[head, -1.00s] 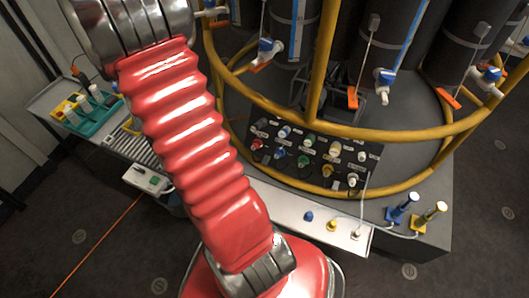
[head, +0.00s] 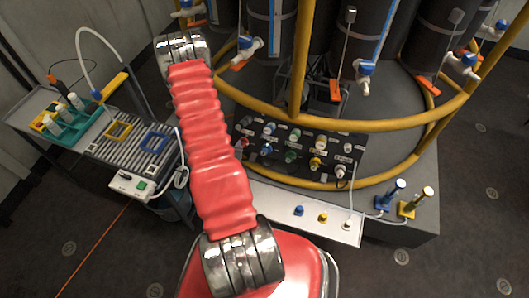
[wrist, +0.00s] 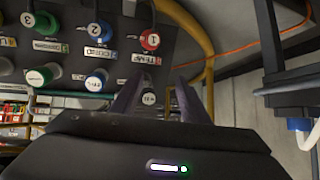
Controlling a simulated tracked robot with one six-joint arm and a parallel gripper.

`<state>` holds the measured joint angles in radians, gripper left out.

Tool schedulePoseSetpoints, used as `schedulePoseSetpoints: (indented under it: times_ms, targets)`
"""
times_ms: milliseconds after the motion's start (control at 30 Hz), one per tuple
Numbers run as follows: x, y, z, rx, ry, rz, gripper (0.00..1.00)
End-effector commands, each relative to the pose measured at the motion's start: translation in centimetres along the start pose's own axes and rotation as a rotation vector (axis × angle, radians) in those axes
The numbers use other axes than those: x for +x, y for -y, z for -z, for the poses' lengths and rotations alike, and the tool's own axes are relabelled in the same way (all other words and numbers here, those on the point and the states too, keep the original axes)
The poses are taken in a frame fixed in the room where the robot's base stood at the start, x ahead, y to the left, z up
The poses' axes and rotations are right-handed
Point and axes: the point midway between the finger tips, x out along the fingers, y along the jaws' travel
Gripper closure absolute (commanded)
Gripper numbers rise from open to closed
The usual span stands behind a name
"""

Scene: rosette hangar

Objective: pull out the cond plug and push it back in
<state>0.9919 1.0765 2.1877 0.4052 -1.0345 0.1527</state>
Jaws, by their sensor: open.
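The cond plug (wrist: 95,30) is a blue plug marked 2, beside a blue-marked label that seems to read COND in the wrist view. It appears seated in the panel and also shows as the lower-row blue plug in the head view (head: 267,150). My gripper (wrist: 159,80) is open and empty. Its fingers are to the right of and below the cond plug in the wrist view, apart from it. A dark plug with a white end shows between the fingers. The head view does not show my gripper.
A red plug (wrist: 150,40) and a green plug (wrist: 45,22) flank the cond plug. A yellow rail (head: 330,120) curves over the panel (head: 235,165). A cart (head: 100,150) with a tray (head: 70,130) stands at left. Small blue, yellow and white pieces stand on the ledge (head: 270,203).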

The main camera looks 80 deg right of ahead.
Motion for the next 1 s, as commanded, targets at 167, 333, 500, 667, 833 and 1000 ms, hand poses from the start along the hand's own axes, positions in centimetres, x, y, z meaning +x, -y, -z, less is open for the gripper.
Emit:
schedulePoseSetpoints:
  times_ms: [167,333,500,667,833,1000]
  targets:
    - [1.5,-6.3,-3.4,0.026,-0.042,-0.098,0.59]
    - [1.8,-10.5,-5.6,0.038,-0.080,-0.165,0.59]
    - [1.8,-12.0,-6.4,0.040,-0.098,-0.188,0.59]
    - [1.8,-12.0,-6.4,0.041,-0.099,-0.189,0.59]
    - [1.8,-12.0,-6.4,0.040,-0.099,-0.189,0.59]
    - [2.2,-12.1,-6.4,0.041,-0.098,-0.189,0.59]
